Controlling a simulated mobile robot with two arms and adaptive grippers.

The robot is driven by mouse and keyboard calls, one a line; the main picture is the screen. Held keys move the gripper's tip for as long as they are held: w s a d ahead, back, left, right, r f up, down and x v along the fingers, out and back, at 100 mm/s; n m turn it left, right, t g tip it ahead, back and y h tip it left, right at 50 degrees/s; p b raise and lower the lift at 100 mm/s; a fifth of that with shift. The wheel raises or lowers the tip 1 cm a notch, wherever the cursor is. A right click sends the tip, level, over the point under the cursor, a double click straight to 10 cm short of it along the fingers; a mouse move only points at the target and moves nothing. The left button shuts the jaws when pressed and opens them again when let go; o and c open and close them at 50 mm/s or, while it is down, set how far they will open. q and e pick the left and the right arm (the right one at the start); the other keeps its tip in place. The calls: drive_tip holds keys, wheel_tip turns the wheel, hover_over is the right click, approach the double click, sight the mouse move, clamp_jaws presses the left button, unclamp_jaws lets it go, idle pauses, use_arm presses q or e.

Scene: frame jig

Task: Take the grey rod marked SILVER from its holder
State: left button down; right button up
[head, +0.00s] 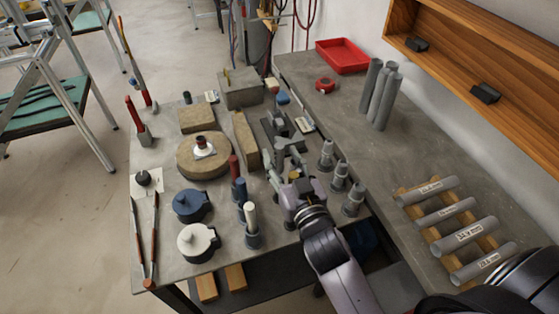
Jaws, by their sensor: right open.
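Several small stands hold upright rods on the grey workbench (172,258). Three grey rods in round grey holders stand in a row right of my gripper: a far one (327,154), a middle one (340,176) and a near one (353,198). I cannot read the mark SILVER on any of them. A red rod (234,166), a blue rod (240,189) and a white rod (250,214) stand in holders to the left. My right gripper (286,160) is open and seems empty, over the bench between the two rows. My left gripper is out of view.
Labelled grey cylinders lie on a wooden rack (430,232) on the right bench. Thicker grey cylinders (381,95) stand behind, near a red tray (342,56). A blue pot (190,205), a white pot (198,241) and a round wooden block (190,166) crowd the left side.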

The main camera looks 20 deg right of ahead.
drive_tip(key=shift+c, duration=0.2)
clamp_jaws()
idle(0.4)
wheel_tip(320, 180, up, 10)
idle(0.5)
